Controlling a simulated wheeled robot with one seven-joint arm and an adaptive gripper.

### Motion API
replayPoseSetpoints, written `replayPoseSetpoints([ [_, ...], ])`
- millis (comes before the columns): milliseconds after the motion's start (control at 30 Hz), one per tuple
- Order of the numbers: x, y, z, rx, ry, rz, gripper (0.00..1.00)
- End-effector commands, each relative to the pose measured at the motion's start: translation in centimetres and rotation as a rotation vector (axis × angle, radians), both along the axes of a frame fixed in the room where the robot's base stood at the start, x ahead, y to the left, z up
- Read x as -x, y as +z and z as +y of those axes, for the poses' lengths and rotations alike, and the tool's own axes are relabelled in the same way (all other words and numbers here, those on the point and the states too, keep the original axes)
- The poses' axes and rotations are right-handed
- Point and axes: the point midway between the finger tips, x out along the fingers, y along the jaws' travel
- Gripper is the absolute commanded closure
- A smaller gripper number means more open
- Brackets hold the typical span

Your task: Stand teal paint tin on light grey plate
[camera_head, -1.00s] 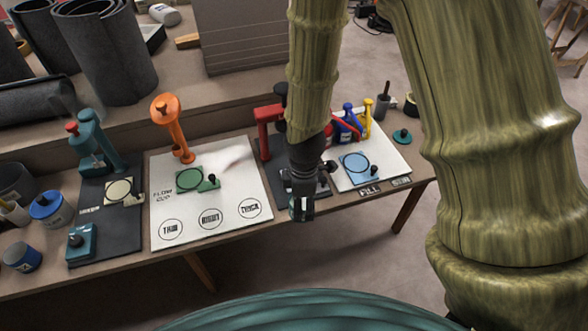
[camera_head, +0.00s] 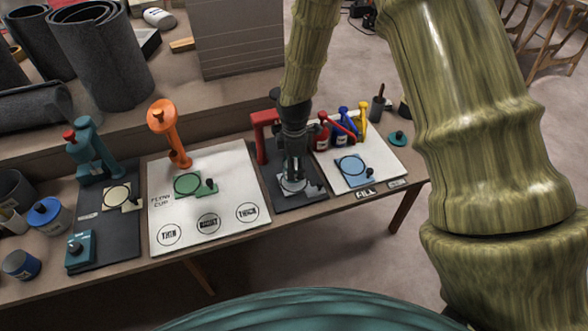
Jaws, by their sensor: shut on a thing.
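My gripper (camera_head: 293,176) is over the light grey plate (camera_head: 303,188) on the dark mat in front of the red stand. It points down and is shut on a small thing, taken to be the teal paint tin. The fingers hide most of this thing, so its colour and label do not show clearly. The plate's round light grey face shows around the fingertips. I cannot tell whether the tin touches the plate.
The red stand (camera_head: 263,132) is close behind my gripper. A blue plate (camera_head: 352,167) with a dark knob lies to the right, below red, blue and yellow bottles (camera_head: 342,130). A green plate (camera_head: 187,184) and an orange stand (camera_head: 165,120) are to the left.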

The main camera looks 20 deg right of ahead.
Motion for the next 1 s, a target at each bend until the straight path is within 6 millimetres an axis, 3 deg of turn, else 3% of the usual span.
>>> replayPoseSetpoints([
  [233, -0.5, -0.7, -0.1, 0.001, 0.000, 0.002, 0.73],
  [500, -0.5, -3.4, -0.1, 0.001, 0.000, 0.002, 0.73],
  [900, -0.5, -3.8, -0.1, 0.000, 0.000, 0.000, 0.73],
  [933, -0.5, -3.9, -0.1, 0.000, 0.000, 0.001, 0.39],
  [1000, -0.5, -3.8, -0.1, 0.000, 0.000, 0.000, 0.27],
])
